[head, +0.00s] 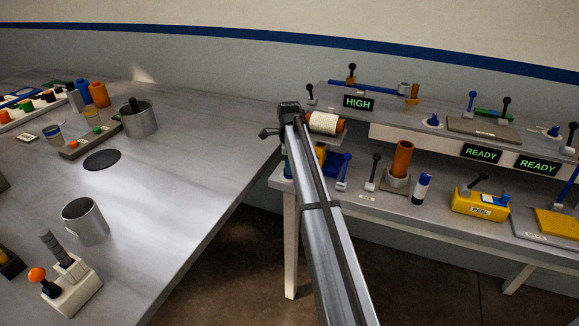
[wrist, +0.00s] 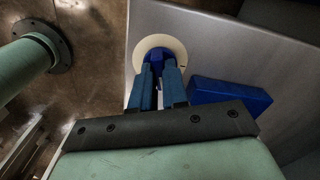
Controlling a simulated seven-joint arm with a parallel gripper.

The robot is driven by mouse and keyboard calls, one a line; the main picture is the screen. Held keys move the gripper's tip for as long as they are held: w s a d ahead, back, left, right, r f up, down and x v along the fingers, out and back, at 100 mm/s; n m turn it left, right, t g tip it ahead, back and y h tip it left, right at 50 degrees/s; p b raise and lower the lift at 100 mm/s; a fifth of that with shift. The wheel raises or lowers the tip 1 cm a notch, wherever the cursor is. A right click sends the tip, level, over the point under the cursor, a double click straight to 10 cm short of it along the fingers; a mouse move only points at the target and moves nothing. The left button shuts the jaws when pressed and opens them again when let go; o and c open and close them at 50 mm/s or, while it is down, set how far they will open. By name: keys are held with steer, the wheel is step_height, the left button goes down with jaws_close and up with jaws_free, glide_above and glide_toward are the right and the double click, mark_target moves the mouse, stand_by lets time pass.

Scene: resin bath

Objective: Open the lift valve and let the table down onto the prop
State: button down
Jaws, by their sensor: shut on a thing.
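In the wrist view my gripper (wrist: 160,70) is shut on a small blue valve knob (wrist: 157,57), which stands on a round cream disc (wrist: 143,50) on a grey surface. The blue fingertips hide part of the knob, so its angle cannot be told. In the head view my arm crosses the middle and I cannot make out the fingers or knob. A sign reading HIGH (head: 357,102) is lit on the upper shelf. I cannot tell which part is the lift table or the prop.
A blue block (wrist: 230,97) lies right of the gripper in the wrist view. In the head view an orange cylinder (head: 402,158), a yellow PEEL box (head: 480,204) and two READY signs (head: 482,152) are at the right. A grey bench (head: 160,210) with cups fills the left.

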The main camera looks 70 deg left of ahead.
steer(key=c, duration=1.1)
jaws_free()
steer(key=shift+c, duration=0.2)
step_height(320, 180, up, 14)
steer(key=shift+f, duration=0.1)
